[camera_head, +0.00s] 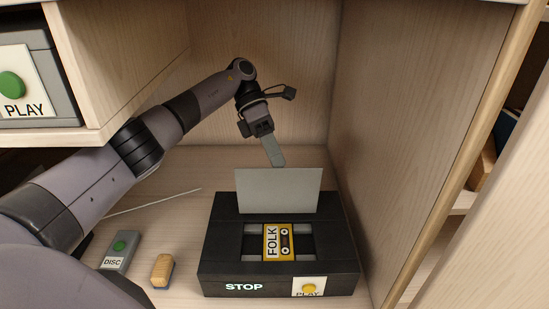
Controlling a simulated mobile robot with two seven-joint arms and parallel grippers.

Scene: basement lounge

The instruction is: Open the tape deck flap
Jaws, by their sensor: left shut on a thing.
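The tape deck (225,235) is a black box on the floor of a wooden cabinet. The grey flap (279,190) stands raised, close to upright, at the back of the deck's top. A yellow cassette marked FOLK (278,242) lies in the uncovered bay. My left gripper (277,163) is at the flap's top edge, its fingers pointing down and closed on the flap. What its fingertips do behind the edge is hidden. My right gripper is not in view.
A grey remote marked DISC (118,250) and a small wooden block (162,270) lie left of the deck. A cabinet wall (390,150) rises close on the right. Another device with a green PLAY button (12,85) sits on the upper left shelf.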

